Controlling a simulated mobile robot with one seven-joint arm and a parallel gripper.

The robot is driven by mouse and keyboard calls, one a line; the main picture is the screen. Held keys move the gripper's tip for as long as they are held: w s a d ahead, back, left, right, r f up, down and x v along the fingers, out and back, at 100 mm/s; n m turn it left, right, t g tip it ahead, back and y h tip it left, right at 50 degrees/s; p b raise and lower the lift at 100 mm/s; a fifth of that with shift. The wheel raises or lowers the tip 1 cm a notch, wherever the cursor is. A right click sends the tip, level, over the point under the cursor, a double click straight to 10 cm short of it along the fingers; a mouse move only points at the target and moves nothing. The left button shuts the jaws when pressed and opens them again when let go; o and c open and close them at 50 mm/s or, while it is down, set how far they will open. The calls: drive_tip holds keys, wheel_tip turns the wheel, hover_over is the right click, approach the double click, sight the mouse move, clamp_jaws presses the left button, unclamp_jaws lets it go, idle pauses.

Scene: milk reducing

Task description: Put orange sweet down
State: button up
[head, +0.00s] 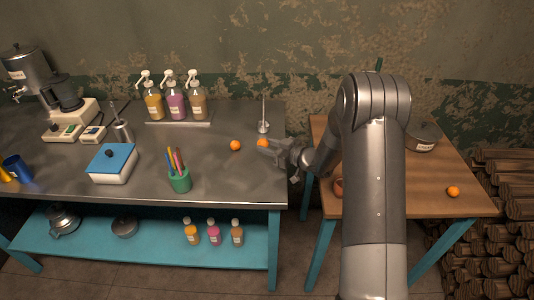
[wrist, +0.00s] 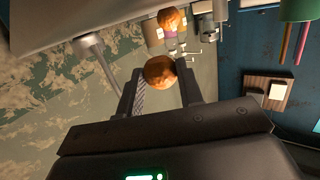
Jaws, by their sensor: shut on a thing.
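My gripper (head: 267,147) is over the right end of the metal table, with its fingers pointing left. It is shut on an orange sweet (head: 262,142), a small round ball. In the wrist view this sweet (wrist: 159,70) sits between the two fingertips. A second orange sweet (head: 235,145) lies on the metal tabletop just left of my gripper; it also shows beyond the held one in the wrist view (wrist: 171,18). A third orange sweet (head: 453,191) lies on the wooden table at the right. I cannot tell whether the held sweet touches the tabletop.
A thin metal stand (head: 263,125) rises just behind my gripper. A green pen cup (head: 180,180), a blue-lidded box (head: 113,163) and a tray of pump bottles (head: 178,122) stand farther left. A pot (head: 422,137) stands on the wooden table (head: 436,207). The metal tabletop (head: 235,180) is clear in front.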

drive_tip(key=s+d+r, duration=0.3)
drive_tip(key=d+r, duration=0.3)
drive_tip(key=d, duration=0.5)
drive_tip(key=s+d+f+m+t+h, duration=0.1)
drive_tip(key=s+d+m+t+h, duration=0.1)
drive_tip(key=d+m+t+h, duration=0.3)
drive_tip(key=s+d+f+m+t+h, duration=0.1)
drive_tip(key=s+d+f+m+h, duration=0.2)
drive_tip(key=d, duration=0.5)
drive_tip(key=w+a+r+n+g+y, duration=0.45)
drive_tip(key=w+a+n+y, duration=0.2)
drive_tip(key=w+a, duration=0.35)
hover_over(272, 147)
drive_tip(key=s, duration=0.2)
drive_tip(key=f, duration=0.6)
drive_tip(key=shift+d+f, duration=0.25)
drive_tip(key=shift+f, duration=0.1)
drive_tip(key=shift+a+f, duration=0.15)
drive_tip(key=shift+f, duration=1.95)
drive_tip(key=shift+f, duration=0.1)
drive_tip(key=o, duration=0.9)
drive_tip(key=shift+o, duration=0.2)
